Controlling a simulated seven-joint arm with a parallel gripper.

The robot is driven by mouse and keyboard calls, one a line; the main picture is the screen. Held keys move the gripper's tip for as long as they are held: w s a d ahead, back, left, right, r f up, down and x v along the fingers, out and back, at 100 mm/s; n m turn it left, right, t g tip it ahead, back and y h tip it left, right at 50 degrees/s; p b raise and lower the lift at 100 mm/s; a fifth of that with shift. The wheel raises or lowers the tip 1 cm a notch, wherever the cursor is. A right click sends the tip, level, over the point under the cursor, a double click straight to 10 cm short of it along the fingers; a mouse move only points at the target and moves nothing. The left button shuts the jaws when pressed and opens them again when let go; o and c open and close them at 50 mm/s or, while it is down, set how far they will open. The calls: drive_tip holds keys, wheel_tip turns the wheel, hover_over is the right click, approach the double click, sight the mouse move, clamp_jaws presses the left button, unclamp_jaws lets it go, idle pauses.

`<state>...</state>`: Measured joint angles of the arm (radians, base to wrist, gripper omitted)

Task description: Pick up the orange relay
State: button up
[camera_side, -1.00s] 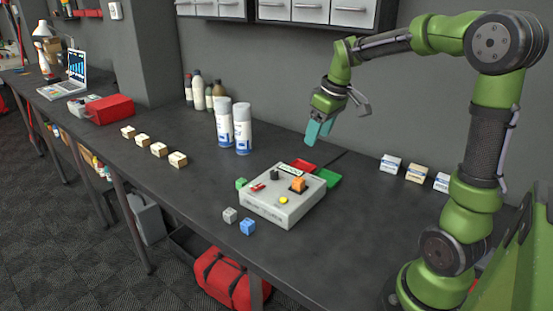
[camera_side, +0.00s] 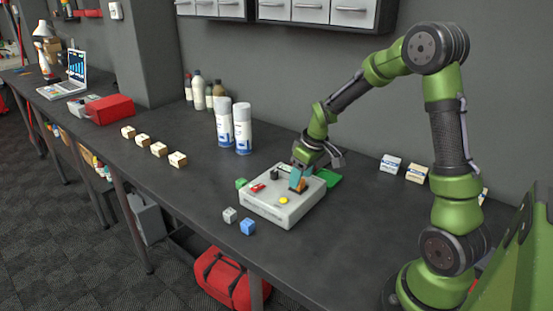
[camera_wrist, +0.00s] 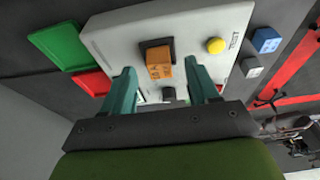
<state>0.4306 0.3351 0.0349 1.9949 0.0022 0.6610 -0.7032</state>
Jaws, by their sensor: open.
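The orange relay (camera_wrist: 160,66) sits in a dark socket on top of the white box (camera_wrist: 105,38). In the side view the relay (camera_side: 294,185) is partly hidden behind my gripper's teal fingers, and the box (camera_side: 283,212) stands on the dark bench. My gripper (camera_side: 299,181) points down at the relay. In the wrist view my gripper (camera_wrist: 162,85) is open, with its fingers spread to the left and right of the relay. The relay lies just beyond the fingertips in that picture, and I cannot tell whether they touch it.
The box top also carries a yellow button (camera_side: 283,200), a red part (camera_side: 258,188) and a dark knob (camera_side: 274,174). Grey (camera_side: 230,215) and blue (camera_side: 248,226) cubes lie in front. Green (camera_wrist: 70,46) and red (camera_wrist: 92,82) trays lie beside the box. Spray cans (camera_side: 242,128) stand behind.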

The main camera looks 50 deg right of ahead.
drive_tip(key=shift+x, duration=0.95)
drive_tip(key=shift+c, duration=0.2)
clamp_jaws()
drive_tip(key=shift+r, duration=0.1)
